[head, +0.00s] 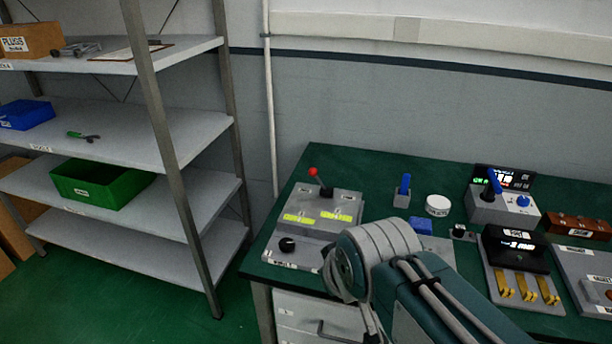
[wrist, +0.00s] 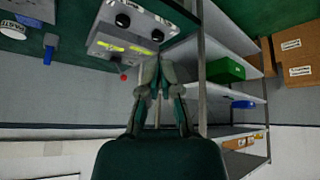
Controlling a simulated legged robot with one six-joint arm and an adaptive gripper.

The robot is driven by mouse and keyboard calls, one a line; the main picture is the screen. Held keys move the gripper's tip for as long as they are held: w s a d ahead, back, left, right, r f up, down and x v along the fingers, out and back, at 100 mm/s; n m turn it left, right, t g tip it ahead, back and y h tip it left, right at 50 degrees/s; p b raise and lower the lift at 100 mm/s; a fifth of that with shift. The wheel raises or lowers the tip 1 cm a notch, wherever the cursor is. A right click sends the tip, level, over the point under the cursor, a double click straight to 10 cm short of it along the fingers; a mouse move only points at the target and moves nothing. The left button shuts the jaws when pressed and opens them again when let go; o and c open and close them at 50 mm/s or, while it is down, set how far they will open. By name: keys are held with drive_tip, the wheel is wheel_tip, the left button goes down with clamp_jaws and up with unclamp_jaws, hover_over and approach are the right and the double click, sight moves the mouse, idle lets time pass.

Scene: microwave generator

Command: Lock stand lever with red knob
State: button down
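The lever with the red knob (head: 312,171) rises from the grey stand (head: 345,206) on the left part of the green bench. It leans up and to the left in the head view. The stand has yellow-green labels and a black round knob in front. In the upside-down wrist view, the red knob (wrist: 123,77) shows left of my gripper (wrist: 158,64), clear of the fingers. The fingers are empty and their tips look close together, but I cannot tell whether they touch. In the head view my arm hides the gripper and part of the stand's right front.
A shelf rack (head: 170,160) with a green bin (head: 100,186) stands left of the bench. Right of the stand are a blue-handled switch (head: 403,190), a white round part (head: 438,205), a joystick box (head: 500,207) and a black unit with yellow prongs (head: 516,250).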

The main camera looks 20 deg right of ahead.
drive_tip(key=w+d+f+n+t, duration=0.15)
drive_tip(key=w+n, duration=0.35)
drive_tip(key=w, duration=0.7)
drive_tip(key=w+d+f+n+t, duration=0.1)
drive_tip(key=w+n+t, duration=0.3)
drive_tip(key=w, duration=0.7)
drive_tip(key=w+d+f+n+t, duration=0.1)
drive_tip(key=w+f+n, duration=0.2)
drive_tip(key=w, duration=0.1)
drive_tip(key=w+d+f+n+t, duration=0.1)
drive_tip(key=w+f+n, duration=0.2)
drive_tip(key=w, duration=0.2)
drive_tip(key=w+d+f+n+t+h, duration=0.1)
drive_tip(key=w+f+n, duration=0.2)
drive_tip(key=w, duration=0.1)
drive_tip(key=shift+w+d+f+n+t, duration=0.2)
drive_tip(key=shift+w+n+t, duration=0.1)
drive_tip(key=shift+n, duration=0.1)
drive_tip(key=shift+w+d+f+n, duration=0.15)
drive_tip(key=shift+w+f+n, duration=0.25)
drive_tip(key=shift+f, duration=0.1)
